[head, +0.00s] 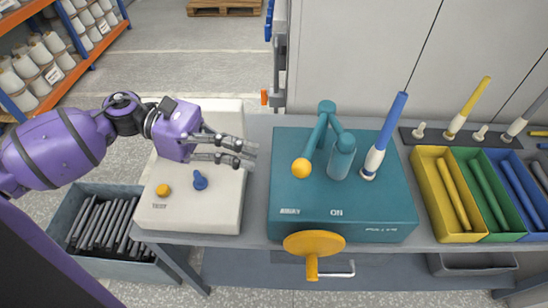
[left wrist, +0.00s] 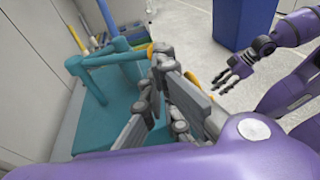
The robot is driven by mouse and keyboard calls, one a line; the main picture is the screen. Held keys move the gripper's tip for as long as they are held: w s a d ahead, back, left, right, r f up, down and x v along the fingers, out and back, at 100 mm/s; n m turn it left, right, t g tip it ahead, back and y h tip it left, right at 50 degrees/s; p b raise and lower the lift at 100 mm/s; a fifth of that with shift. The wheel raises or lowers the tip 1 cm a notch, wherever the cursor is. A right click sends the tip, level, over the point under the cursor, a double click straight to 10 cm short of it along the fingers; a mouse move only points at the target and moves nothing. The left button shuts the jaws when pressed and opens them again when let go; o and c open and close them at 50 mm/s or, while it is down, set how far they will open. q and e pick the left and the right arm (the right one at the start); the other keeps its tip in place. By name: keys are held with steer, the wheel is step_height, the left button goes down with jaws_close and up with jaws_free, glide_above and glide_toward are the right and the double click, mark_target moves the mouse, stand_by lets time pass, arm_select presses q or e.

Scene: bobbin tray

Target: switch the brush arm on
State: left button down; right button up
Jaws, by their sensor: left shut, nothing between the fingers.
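The brush arm (head: 320,130) is a teal bent arm ending in a yellow ball (head: 301,168), on a teal machine base (head: 385,205). The base's front shows "ON" near the middle and a less readable label to its left.
A yellow handwheel (head: 314,243) sticks out at the bench front. A white panel (head: 190,215) with yellow and blue knobs lies below my left gripper. A blue-handled brush (head: 385,135) stands right of the teal post. Coloured bins (head: 449,237) line the right.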

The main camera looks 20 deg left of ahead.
arm_select(q)
steer(key=p+x, duration=0.1)
steer(key=x, duration=0.5)
arm_select(e)
steer(key=shift+s+a+r, duration=0.15)
steer(key=shift+s, duration=0.4)
steer(key=shift+w, duration=0.15)
arm_select(q)
steer(key=shift+d+f, duration=0.1)
steer(key=shift+d, duration=0.1)
arm_select(e)
steer(key=shift+w, duration=0.1)
